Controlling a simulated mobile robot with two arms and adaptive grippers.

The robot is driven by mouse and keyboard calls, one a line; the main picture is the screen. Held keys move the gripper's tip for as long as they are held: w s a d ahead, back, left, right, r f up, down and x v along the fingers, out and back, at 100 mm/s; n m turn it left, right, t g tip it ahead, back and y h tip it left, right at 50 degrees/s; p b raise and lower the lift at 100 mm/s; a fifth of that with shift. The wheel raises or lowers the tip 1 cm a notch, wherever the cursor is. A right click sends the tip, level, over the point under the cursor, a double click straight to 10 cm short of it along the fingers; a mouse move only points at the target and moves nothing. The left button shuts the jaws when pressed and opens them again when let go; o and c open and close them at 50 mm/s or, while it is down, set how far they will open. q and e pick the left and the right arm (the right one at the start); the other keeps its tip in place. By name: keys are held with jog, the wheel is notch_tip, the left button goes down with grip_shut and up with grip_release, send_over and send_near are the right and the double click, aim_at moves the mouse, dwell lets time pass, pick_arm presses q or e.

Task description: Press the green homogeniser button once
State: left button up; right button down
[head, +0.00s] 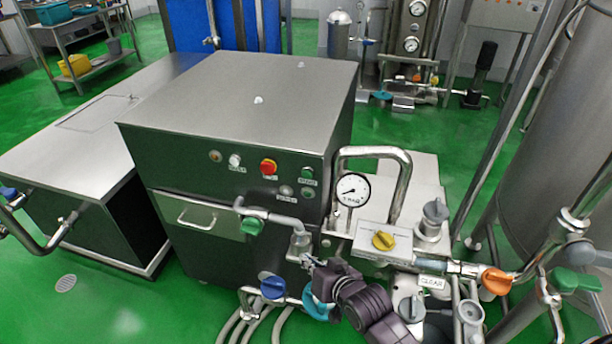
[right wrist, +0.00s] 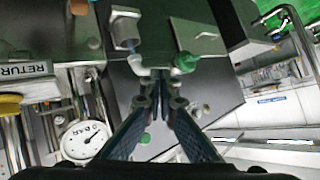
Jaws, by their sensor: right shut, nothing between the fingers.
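The green homogeniser button (head: 307,173) sits at the right end of the dark front panel of the steel homogeniser cabinet (head: 240,125). My right gripper (head: 308,261) is below and apart from the green button, in front of the pipework. In the right wrist view its fingers (right wrist: 164,78) meet at the tips and hold nothing. A small green spot (right wrist: 145,138) shows on a dark surface there; I cannot tell if it is the button. My left gripper is not in view.
A pressure gauge (head: 352,189) and a bent steel pipe (head: 400,180) stand right of the panel. A pipe with a green valve handle (head: 251,226) crosses the cabinet's lower front. A blue valve (head: 273,287) and a yellow knob (head: 383,240) are near my right gripper.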

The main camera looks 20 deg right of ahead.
aim_at(307, 175)
jog(key=w+r+m+t+y, duration=0.1)
jog(key=w+r+t, duration=0.3)
jog(key=w+r, duration=0.5)
jog(key=shift+w+r+m+t, duration=0.35)
jog(key=shift+r+m, duration=0.15)
jog(key=shift+m, duration=0.4)
jog(key=shift+w+d, duration=0.15)
jog(key=shift+d, duration=0.05)
jog(key=w+d+b, duration=0.4)
jog(key=w, duration=0.3)
jog(key=shift+d, duration=0.4)
jog(key=shift+w+d+b, duration=0.1)
jog(key=shift+b, duration=0.2)
jog(key=shift+w+d, duration=0.15)
jog(key=shift+w, duration=0.1)
